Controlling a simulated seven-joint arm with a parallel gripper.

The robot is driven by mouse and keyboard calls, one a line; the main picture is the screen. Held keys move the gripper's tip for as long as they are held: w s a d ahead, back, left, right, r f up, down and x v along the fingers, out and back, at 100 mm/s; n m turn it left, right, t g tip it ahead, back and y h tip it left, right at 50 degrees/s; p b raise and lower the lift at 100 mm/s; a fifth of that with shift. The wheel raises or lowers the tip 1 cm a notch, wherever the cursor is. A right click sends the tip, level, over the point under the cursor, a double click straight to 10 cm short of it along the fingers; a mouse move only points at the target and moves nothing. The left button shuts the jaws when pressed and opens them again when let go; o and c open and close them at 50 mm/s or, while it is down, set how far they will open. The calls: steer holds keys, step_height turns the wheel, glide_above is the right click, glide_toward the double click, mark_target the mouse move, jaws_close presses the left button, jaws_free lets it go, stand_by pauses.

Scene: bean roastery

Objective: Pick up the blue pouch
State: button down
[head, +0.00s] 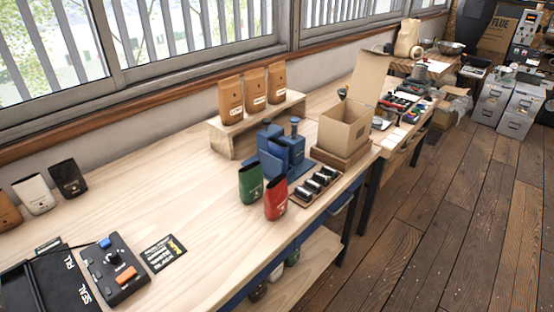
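A green pouch (250,184) and a red pouch (276,199) stand upright near the front of the wooden bench. Right behind them is a blue object with upright parts (291,149) on a blue base; it looks like a device, and I cannot tell whether a blue pouch is part of this cluster. My gripper is not in view.
Three brown pouches (254,90) stand on a wooden riser (232,137). An open cardboard box (343,126) and a rack of dark rollers (316,186) are to the right. White (34,194) and black (68,179) pouches, and a control box (114,268), are left. Mid-bench is clear.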

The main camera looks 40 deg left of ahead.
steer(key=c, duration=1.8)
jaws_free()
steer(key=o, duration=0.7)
